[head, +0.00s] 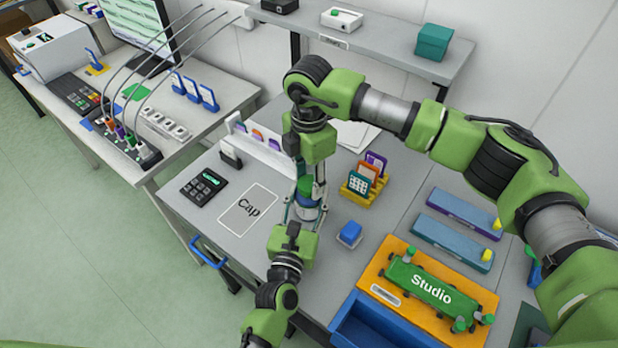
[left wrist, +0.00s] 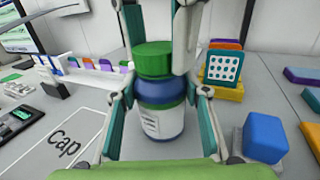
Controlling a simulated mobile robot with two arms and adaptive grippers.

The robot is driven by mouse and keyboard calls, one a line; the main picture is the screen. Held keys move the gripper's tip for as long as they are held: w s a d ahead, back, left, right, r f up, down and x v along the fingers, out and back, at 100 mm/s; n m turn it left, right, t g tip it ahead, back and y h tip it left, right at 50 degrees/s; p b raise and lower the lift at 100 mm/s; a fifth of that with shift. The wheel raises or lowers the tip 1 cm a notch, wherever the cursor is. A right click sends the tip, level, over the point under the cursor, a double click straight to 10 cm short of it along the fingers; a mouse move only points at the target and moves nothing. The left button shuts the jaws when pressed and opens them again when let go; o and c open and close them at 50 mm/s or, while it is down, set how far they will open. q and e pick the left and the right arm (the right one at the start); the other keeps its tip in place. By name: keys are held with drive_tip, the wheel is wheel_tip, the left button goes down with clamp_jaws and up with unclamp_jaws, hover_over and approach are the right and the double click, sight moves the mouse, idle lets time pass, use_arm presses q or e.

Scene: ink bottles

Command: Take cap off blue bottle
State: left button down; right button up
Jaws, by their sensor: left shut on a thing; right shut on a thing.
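The blue bottle (head: 307,209) has a white label and a green cap (head: 305,184). It stands upright between my grippers; the left wrist view shows its body (left wrist: 162,122) and cap (left wrist: 153,60). The cap sits at the bottle's top, with no clear gap below it. My left gripper (head: 305,216) is shut on the bottle's body from the near side. My right gripper (head: 307,186) comes down from above and is shut on the cap. A flat rectangle marked "Cap" (head: 262,195) lies left of the bottle and is empty.
A blue block (head: 350,233) is right of the bottle. A yellow card holder (head: 363,191) stands behind it, and a white rack (head: 268,152) stands behind left. A keypad (head: 203,187) lies left. An orange "Studio" tray (head: 376,271) and blue bin (head: 372,325) are at the right front.

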drive_tip(key=n, duration=1.7)
drive_tip(key=shift+n, duration=0.4)
drive_tip(key=n, duration=0.3)
drive_tip(key=shift+n, duration=0.4)
drive_tip(key=n, duration=0.5)
drive_tip(key=shift+n, duration=0.4)
drive_tip(key=n, duration=0.5)
drive_tip(key=shift+r+n, duration=0.1)
drive_tip(key=shift+n, duration=0.3)
drive_tip(key=n, duration=0.5)
drive_tip(key=shift+n, duration=0.3)
drive_tip(key=n, duration=0.5)
drive_tip(key=shift+n, duration=0.4)
drive_tip(key=n, duration=0.4)
drive_tip(key=shift+r, duration=0.1)
